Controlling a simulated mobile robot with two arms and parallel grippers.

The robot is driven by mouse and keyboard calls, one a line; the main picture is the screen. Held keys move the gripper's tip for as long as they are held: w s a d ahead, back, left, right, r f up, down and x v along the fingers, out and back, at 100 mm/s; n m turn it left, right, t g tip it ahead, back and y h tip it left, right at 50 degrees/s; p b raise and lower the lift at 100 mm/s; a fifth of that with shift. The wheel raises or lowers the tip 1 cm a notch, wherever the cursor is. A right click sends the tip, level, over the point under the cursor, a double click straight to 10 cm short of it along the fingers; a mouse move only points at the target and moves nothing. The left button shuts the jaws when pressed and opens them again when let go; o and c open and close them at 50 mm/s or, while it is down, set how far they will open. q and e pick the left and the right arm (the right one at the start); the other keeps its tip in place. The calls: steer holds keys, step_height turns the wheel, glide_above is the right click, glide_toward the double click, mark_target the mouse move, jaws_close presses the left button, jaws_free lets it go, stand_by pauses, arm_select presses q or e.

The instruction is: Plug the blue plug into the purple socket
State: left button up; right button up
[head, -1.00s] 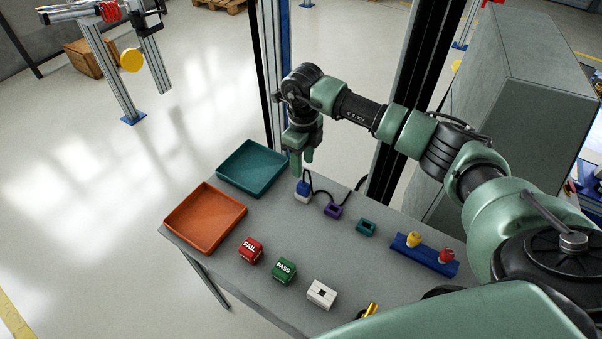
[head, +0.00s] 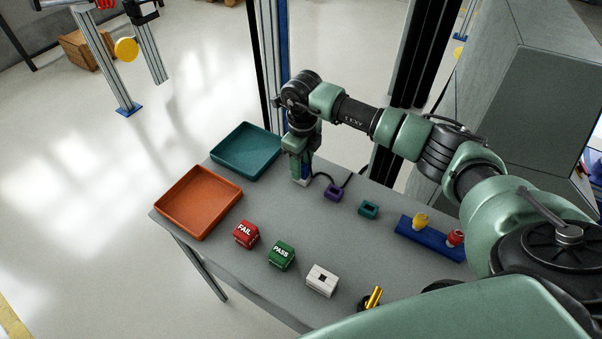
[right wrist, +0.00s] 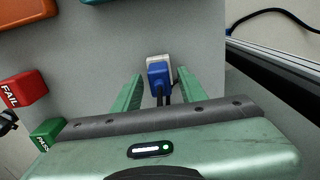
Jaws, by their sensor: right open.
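The blue plug (right wrist: 159,76) sits at a white block (right wrist: 160,60) on the table, with a dark cable running from it. My right gripper (head: 302,178) is lowered over it, pointing down. In the right wrist view the two green fingers (right wrist: 157,84) are apart, one on each side of the plug, with gaps between. In the head view the fingers hide most of the plug. The purple socket (head: 334,192) stands on the table just right of the gripper, with its opening facing up. My left gripper is not in view.
A teal socket (head: 368,209) and a blue rack (head: 431,238) with yellow and red knobs stand to the right. Teal (head: 272,168) and orange (head: 228,213) trays lie left. FAIL (head: 246,234) and PASS (head: 281,256) blocks and a white block (head: 321,280) stand in front.

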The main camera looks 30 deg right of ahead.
steer(key=c, duration=0.3)
jaws_close()
steer(key=shift+r, duration=0.2)
steer(key=shift+r+p, duration=0.95)
steer(key=shift+r, duration=0.3)
steer(key=shift+r+p, duration=1.2)
steer(key=shift+r, duration=0.85)
